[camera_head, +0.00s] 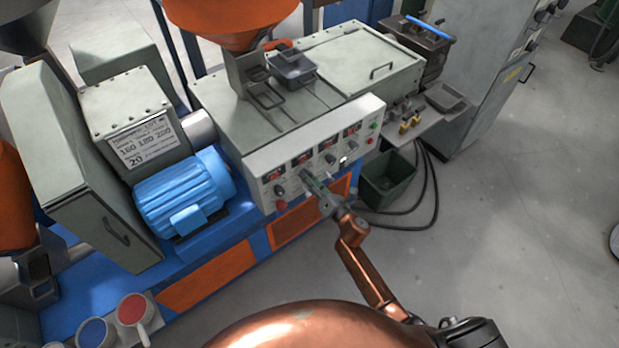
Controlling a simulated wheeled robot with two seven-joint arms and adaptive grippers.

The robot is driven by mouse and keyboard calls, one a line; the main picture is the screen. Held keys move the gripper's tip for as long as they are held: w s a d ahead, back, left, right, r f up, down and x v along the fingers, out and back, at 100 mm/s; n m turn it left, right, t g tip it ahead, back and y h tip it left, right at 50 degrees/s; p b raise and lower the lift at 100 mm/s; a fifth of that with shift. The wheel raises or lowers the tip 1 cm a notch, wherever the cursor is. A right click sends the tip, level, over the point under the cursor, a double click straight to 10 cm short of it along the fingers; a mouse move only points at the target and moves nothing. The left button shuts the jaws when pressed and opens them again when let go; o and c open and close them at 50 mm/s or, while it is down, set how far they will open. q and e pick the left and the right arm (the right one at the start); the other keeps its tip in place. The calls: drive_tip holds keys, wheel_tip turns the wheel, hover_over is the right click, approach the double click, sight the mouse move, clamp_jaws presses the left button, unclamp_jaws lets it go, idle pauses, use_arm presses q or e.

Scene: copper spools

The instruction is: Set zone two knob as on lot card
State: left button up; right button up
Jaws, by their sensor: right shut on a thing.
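The control panel (312,150) on the extruder's front carries a row of red displays with dark knobs below them. My right gripper (306,177) is at the panel, shut on the second knob from the left; its fingers hide most of that knob and its pointer. The first knob (279,190) and the third knob (330,159) are clear of the gripper. The lot card (145,142) is a white plate on the grey housing at left; it appears to read 160 180 200, with 20 below. The display digits are too small to read. My left gripper is not in view.
A blue motor (183,194) stands left of the panel. An orange hopper (230,22) rises above the machine. A dark green bin (388,182) and black hoses (432,185) lie right of my right arm. The floor at right is open.

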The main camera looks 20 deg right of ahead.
drive_tip(key=shift+d+m+g+y+p, duration=0.1)
drive_tip(key=shift+m+g+y+p, duration=0.25)
drive_tip(key=shift+m+p, duration=5.3)
drive_tip(key=m+b, duration=0.4)
drive_tip(key=m, duration=0.1)
drive_tip(key=shift+b, duration=0.3)
drive_tip(key=o, duration=1.2)
drive_tip(key=shift+c, duration=0.2)
drive_tip(key=shift+s, duration=0.1)
